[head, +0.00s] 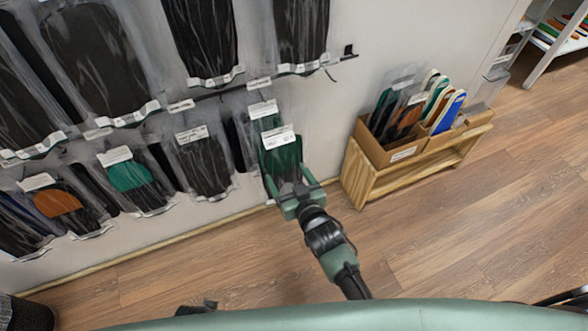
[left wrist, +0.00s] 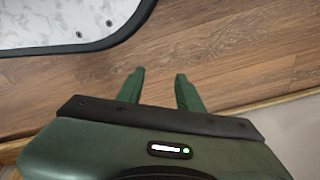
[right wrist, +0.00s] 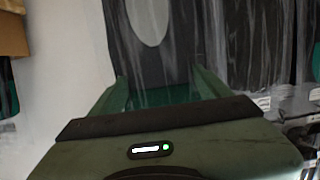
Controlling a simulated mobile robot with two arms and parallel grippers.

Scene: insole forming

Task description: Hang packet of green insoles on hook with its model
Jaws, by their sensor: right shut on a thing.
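The packet of green insoles (head: 283,158) is a clear bag with a white label, at the right end of the lower wall row. My right gripper (head: 296,190) is shut on its lower end. In the right wrist view the packet (right wrist: 150,65) rises from between the fingers (right wrist: 160,88). Behind its top, another packet with a white label (head: 262,109) and some green hangs at the wall. The hook there is hidden by the packets, so I cannot tell whether the held packet touches it. My left gripper (left wrist: 157,85) is open and empty above the floor.
Dark insole packets hang along the upper row (head: 205,40). Packets with orange (head: 57,202) and teal (head: 130,176) patches hang lower left. A wooden stand (head: 365,183) with cardboard boxes (head: 400,152) of insoles stands to the right. Open wood floor (head: 450,230) lies in front.

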